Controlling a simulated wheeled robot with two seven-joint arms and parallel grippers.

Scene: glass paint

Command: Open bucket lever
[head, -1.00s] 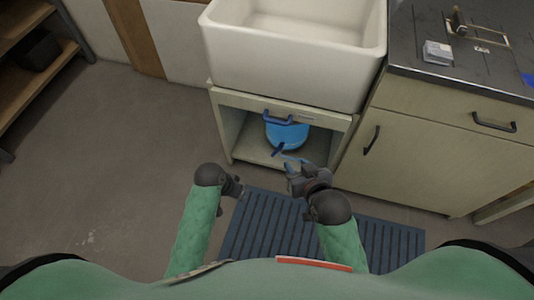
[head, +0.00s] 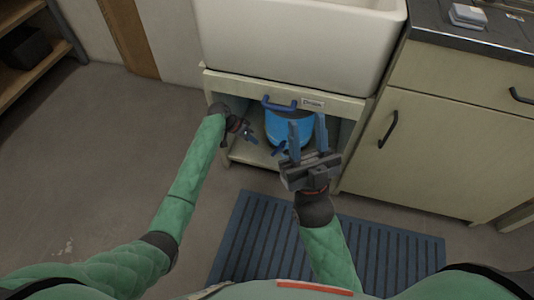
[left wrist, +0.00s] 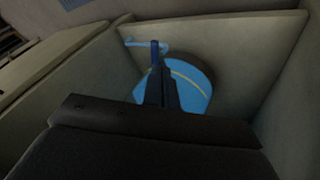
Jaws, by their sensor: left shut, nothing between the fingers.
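A blue bucket (head: 290,128) stands inside the open cabinet under the sink. It also shows in the left wrist view (left wrist: 198,88), partly covered by my fingers. A small dark blue piece (head: 279,149), perhaps its lever, sticks out low at its front. A light blue bar (left wrist: 146,45) shows left of the bucket in the left wrist view; I cannot tell what it belongs to. My left gripper (head: 250,133) is shut and empty at the cabinet's left side, left of the bucket. My right gripper (head: 307,130) is open and empty, its fingers overlapping the bucket's right part.
The white sink (head: 295,50) stands above the cabinet. A drawer cabinet (head: 440,150) stands to the right. A blue slatted mat (head: 265,235) lies on the floor. The left floor is clear.

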